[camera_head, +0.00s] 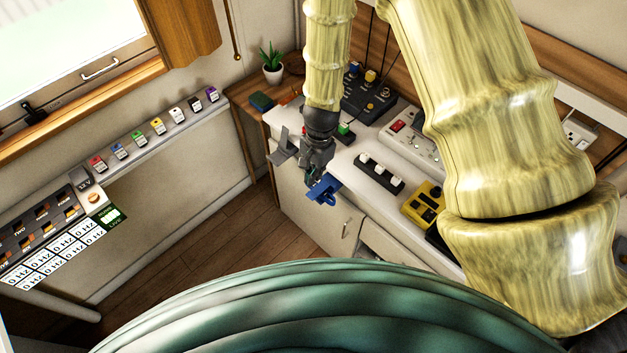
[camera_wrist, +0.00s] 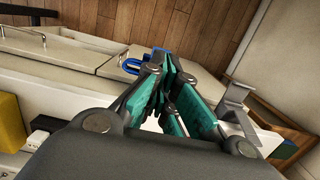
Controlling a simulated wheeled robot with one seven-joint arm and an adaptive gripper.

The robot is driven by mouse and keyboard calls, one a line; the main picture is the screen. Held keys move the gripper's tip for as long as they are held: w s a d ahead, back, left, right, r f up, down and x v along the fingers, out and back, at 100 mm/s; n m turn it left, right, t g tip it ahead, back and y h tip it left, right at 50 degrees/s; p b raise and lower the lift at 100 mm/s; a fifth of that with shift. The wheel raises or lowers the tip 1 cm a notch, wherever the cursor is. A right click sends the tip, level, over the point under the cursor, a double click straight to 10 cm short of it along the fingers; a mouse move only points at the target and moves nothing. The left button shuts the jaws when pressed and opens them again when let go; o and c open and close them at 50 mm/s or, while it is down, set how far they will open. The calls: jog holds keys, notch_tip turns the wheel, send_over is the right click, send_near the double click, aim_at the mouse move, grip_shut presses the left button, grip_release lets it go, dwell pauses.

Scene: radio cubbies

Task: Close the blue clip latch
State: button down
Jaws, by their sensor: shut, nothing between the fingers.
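The blue clip latch (camera_head: 322,190) sits at the front edge of the white counter, over the cabinet front. My gripper (camera_head: 312,177) is shut and empty, its fingertips right at the latch in the head view. In the wrist view the teal-padded fingers (camera_wrist: 168,65) meet at the tips, and the blue latch (camera_wrist: 129,66) shows just left of and behind them. The fingers hide part of the latch. I cannot tell whether they touch it, or whether the latch is open or closed.
A grey bracket-like piece (camera_head: 281,148) stands on the same edge, left of my gripper; the wrist view shows it at right (camera_wrist: 237,108). A white switch block (camera_head: 380,172) and a yellow box (camera_head: 423,203) lie right on the counter. The wooden floor (camera_head: 225,232) in front is clear.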

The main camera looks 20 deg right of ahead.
notch_tip(320, 180, up, 7)
jog(key=b, duration=0.1)
jog(key=shift+f+b, duration=0.15)
jog(key=shift+b, duration=0.15)
jog(key=s+d+f+n+h, duration=0.25)
jog(key=s+d+f, duration=0.25)
jog(key=s+f, duration=0.45)
jog(key=s+d+f+n+b, duration=0.1)
jog(key=s+f+n, duration=0.3)
jog(key=s+f, duration=0.3)
jog(key=s+d+f+n+y+b, duration=0.1)
jog(key=s+f+n, duration=0.4)
jog(key=s, duration=0.7)
notch_tip(320, 180, down, 2)
jog(key=shift+s+d+f+t, duration=0.1)
jog(key=shift+s+d+t, duration=0.05)
jog(key=shift+d+t, duration=0.3)
